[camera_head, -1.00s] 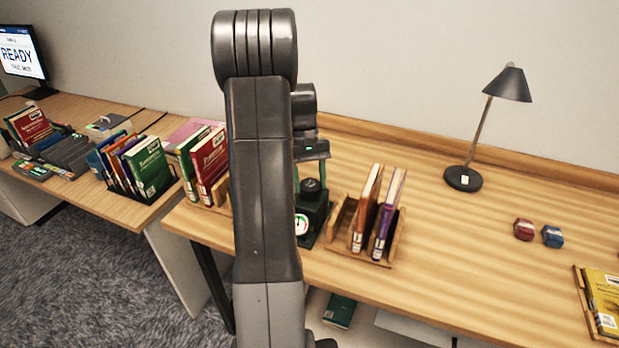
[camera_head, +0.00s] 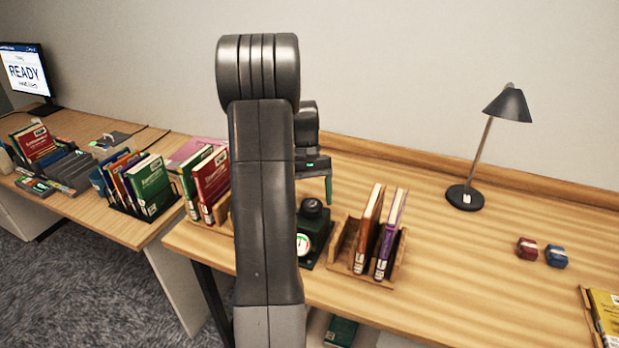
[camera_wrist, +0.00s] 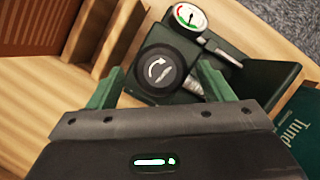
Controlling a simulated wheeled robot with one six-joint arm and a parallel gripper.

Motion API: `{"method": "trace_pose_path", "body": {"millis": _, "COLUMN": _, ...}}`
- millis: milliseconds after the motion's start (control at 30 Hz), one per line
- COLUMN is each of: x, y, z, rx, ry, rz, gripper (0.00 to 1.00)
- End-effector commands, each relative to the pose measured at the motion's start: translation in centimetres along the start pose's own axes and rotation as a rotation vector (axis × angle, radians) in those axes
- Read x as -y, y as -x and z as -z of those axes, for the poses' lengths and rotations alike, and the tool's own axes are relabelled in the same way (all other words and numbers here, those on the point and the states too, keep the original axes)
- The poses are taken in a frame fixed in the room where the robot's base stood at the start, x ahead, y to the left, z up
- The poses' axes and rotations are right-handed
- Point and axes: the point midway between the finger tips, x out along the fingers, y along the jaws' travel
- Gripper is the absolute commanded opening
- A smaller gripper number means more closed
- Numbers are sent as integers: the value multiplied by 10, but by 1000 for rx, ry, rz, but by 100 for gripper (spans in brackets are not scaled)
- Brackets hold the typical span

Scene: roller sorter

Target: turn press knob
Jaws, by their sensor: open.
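The press knob (camera_wrist: 157,70) is round and black, with a white curved arrow on its top. It sits on a dark green press (camera_wrist: 262,80) with a dial gauge (camera_wrist: 187,16). In the head view the knob (camera_head: 311,207) shows just right of my arm, above the gauge (camera_head: 304,243). My gripper (camera_wrist: 160,73) is open, with one green finger on each side of the knob in the wrist view. In the head view my gripper (camera_head: 312,190) is above the knob, its fingers pointing down. I cannot tell whether a finger touches the knob.
A wooden rack (camera_head: 345,262) with two books stands close right of the press. More books (camera_head: 210,182) stand left of it. A lamp (camera_head: 465,197) and small red (camera_head: 526,248) and blue (camera_head: 556,256) objects are farther right. The table between is clear.

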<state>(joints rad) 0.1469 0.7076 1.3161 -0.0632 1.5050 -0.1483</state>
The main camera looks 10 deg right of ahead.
Motion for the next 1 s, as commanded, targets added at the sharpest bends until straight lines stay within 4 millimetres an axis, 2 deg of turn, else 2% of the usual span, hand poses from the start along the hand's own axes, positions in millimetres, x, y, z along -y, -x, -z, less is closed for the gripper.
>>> {"method": "trace_pose_path", "body": {"millis": 500, "x": 0, "y": 106, "z": 0, "rx": -4, "ry": 0, "rz": -1, "gripper": 74}}
{"method": "trace_pose_path", "body": {"millis": 700, "x": 0, "y": 126, "z": 0, "rx": -1, "ry": 0, "rz": 0, "gripper": 74}}
{"method": "trace_pose_path", "body": {"millis": 1000, "x": 0, "y": 130, "z": 0, "rx": -1, "ry": 0, "rz": 0, "gripper": 74}}
